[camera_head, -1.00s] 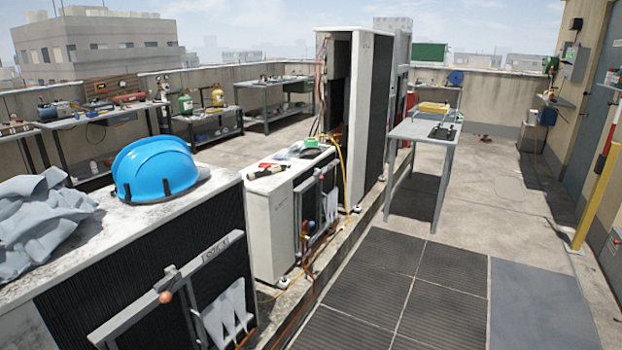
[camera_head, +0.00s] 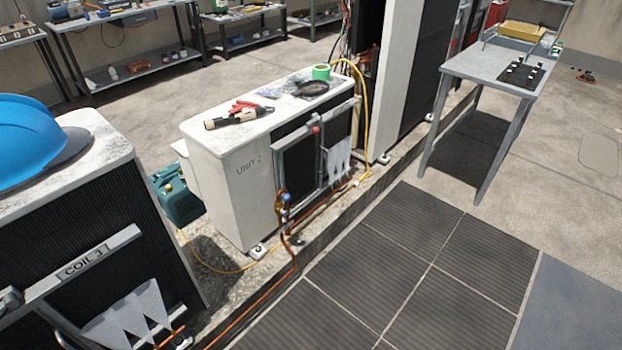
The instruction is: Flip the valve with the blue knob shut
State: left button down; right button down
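A small blue knob (camera_head: 286,198) sits on a valve with copper pipework at the front lower corner of the white condenser marked UNIT 2 (camera_head: 228,195). The knob is too small to tell whether the valve is open or shut. An orange-copper pipe (camera_head: 278,283) runs from the valve down along the kerb. Another small fitting shows at the bottom left, below the COIL 3 unit (camera_head: 85,250), partly cut off by the frame edge. Neither of my grippers is in view.
Pliers and a torch-like tool (camera_head: 237,114) and green tape (camera_head: 321,72) lie on UNIT 2. A blue hard hat (camera_head: 38,145) rests on the left unit. A metal table (camera_head: 480,70) stands at the right. Dark floor mats (camera_head: 380,275) in front are clear.

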aim_at(286, 197)
jog(key=i+l+u, duration=0.1)
jog(key=l, duration=0.25)
jog(key=i+l, duration=0.3)
jog(key=i+l+u, duration=0.15)
jog(key=l, duration=0.25)
jog(key=i+l, duration=0.25)
jog(key=l, duration=0.15)
jog(key=i+l+u, duration=0.15)
jog(key=l, duration=0.25)
